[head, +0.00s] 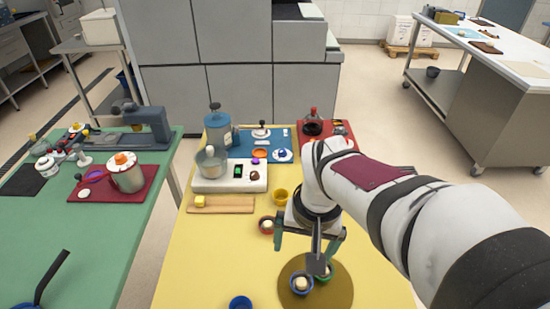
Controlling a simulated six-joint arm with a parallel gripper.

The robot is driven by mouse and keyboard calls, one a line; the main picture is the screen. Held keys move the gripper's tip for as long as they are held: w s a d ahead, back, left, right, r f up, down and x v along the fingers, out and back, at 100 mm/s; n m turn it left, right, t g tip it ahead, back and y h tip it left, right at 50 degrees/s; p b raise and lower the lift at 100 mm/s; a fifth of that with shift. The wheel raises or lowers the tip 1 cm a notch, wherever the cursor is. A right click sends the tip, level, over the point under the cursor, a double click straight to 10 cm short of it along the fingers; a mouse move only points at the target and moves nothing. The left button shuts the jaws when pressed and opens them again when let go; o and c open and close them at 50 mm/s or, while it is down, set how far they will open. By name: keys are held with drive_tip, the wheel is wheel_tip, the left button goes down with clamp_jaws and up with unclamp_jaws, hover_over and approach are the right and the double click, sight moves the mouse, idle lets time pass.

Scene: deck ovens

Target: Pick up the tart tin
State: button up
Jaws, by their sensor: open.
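Several small round cups or tins are near my gripper (309,246), and I cannot tell for sure which is the tart tin. A blue-rimmed tin (293,289) with a pale filling sits on a round olive board (338,293). A green-rimmed tin (327,279) beside it is partly hidden by my gripper.
A blue tin (240,302) is at the front edge of view. The yellow table (205,260) is clear at front left. A green table (70,235) is at left.

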sight(268, 226)
drive_tip(key=w+a+f+n+t, duration=0.1)
drive_tip(key=w+a+f+n, duration=0.15)
drive_tip(key=w, duration=0.45)
drive_tip(key=w+a+f+n+t, duration=0.1)
drive_tip(key=w+a+f, duration=0.3)
drive_tip(key=w, duration=0.4)
drive_tip(key=x, duration=1.5)
drive_tip(key=shift+w+f, duration=0.25)
drive_tip(key=shift+w, duration=0.3)
drive_tip(key=c, duration=1.4)
drive_tip(key=shift+r, duration=0.1)
